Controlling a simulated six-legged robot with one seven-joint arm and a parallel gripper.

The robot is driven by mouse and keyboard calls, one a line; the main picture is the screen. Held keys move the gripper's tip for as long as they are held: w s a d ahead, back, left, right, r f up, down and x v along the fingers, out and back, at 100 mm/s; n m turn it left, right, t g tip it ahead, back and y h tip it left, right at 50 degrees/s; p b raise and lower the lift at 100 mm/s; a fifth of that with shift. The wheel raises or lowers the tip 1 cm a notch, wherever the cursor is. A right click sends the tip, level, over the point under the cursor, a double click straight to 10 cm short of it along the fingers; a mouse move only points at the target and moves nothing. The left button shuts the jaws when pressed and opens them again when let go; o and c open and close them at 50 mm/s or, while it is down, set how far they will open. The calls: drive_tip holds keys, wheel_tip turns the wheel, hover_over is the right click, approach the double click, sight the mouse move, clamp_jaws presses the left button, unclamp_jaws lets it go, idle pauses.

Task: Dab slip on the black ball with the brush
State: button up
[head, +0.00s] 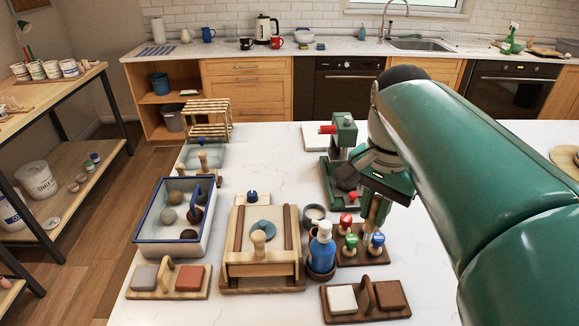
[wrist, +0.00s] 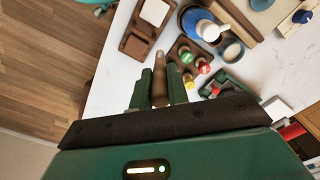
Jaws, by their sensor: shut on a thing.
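My gripper (head: 378,200) is shut on a brush (wrist: 160,62), a slim tan-brown piece upright between the two green fingers in the wrist view. Its lower end is hidden in the head view. A blue-rimmed tray (head: 141,241) at the left holds several balls. A dark ball (head: 188,234) lies near its front edge, and another dark one lies partly behind the tray's handle; I cannot tell which is blackest. A small grey cup (head: 314,213) with pale contents, perhaps slip, stands left of my gripper. It also shows in the wrist view (wrist: 232,51).
A blue pump bottle (head: 322,247) in a brown pot stands in front of the cup. A rack (head: 364,259) with red, green and blue-topped stamps is below my gripper. A wooden board (head: 262,284) with a roller frame separates tray and cup. A green press (head: 343,135) stands behind.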

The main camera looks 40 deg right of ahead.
sight(377, 197)
drive_tip(key=shift+r, duration=2.6)
drive_tip(key=w+d+f+n, duration=0.3)
drive_tip(key=w+f+n, duration=0.25)
drive_tip(key=w, duration=0.45)
drive_tip(key=w+d+f+n, duration=0.2)
drive_tip(key=w+f+n, duration=0.3)
drive_tip(key=w, duration=0.5)
wheel_tip(377, 197, down, 8)
drive_tip(key=m, duration=0.1)
drive_tip(key=shift+s, duration=0.15)
drive_tip(key=shift+r+m, duration=0.1)
drive_tip(key=shift+m, duration=0.15)
wheel_tip(377, 197, up, 7)
